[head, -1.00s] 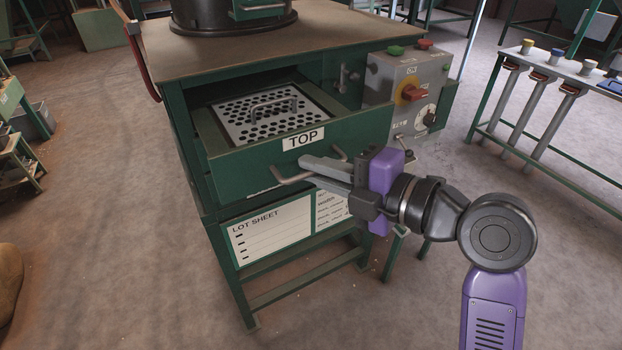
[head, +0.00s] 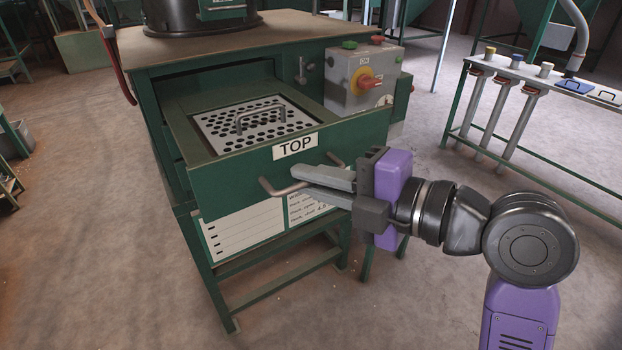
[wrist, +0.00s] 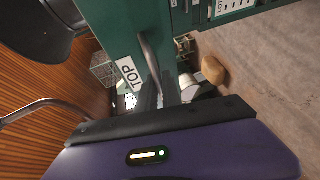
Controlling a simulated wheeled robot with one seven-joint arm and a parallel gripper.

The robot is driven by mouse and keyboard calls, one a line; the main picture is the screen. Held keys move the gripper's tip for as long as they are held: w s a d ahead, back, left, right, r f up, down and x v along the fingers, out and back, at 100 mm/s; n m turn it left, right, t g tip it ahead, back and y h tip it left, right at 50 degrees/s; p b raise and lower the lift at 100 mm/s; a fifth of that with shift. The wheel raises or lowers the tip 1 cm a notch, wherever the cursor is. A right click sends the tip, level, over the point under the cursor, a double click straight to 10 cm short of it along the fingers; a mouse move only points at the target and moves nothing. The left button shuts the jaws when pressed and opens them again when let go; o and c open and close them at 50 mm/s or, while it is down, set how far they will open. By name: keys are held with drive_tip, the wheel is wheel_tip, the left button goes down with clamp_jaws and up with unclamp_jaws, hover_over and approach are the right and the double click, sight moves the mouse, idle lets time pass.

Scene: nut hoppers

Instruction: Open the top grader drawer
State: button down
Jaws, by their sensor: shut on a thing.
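The top drawer (head: 225,188) is a green box with a "TOP" label on its front, and it stands well out of its green cabinet. A perforated metal plate (head: 230,130) with a bar handle lies inside it. My gripper (head: 300,180) is shut on the grey bar handle (head: 272,190) at the drawer's front. In the wrist view the handle (wrist: 150,62) runs down between my fingers beside the "TOP" label. The fingers partly cover the handle's middle.
A control box (head: 352,82) with a red and yellow switch is on the cabinet's right side. The lot sheet (head: 243,230) is below the drawer, partly covered by it. A bench (head: 470,120) with tubes stands at the right. Floor in front is clear.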

drive_tip(key=shift+f, duration=0.1)
drive_tip(key=c, duration=1.5)
unclamp_jaws()
drive_tip(key=shift+c, duration=0.2)
drive_tip(key=v, duration=0.7)
drive_tip(key=shift+s+d+b, duration=0.15)
drive_tip(key=shift+d+b, duration=0.2)
